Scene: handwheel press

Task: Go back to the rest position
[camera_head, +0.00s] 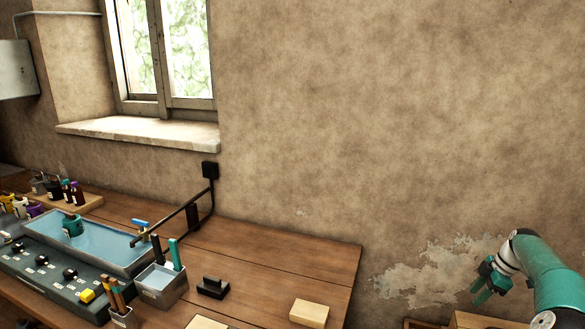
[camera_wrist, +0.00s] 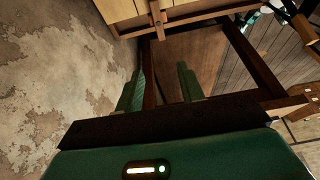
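My gripper (camera_head: 482,283) is at the lower right in the head view, on the teal arm, in front of the wall and beyond the right end of the workbench (camera_head: 270,247). In the wrist view its two green fingers stand apart with nothing between them (camera_wrist: 160,85). It is open and empty, and touches nothing that I can see. No handwheel press can be made out in either view.
The bench carries a control panel (camera_head: 55,277), a blue-topped tray (camera_head: 100,240), a grey bin (camera_head: 160,287), a black stamp-like piece (camera_head: 213,287) and a pale block (camera_head: 309,313). In the wrist view, wooden framework (camera_wrist: 255,62) lies beyond the fingers, with peeling wall (camera_wrist: 60,80) at left.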

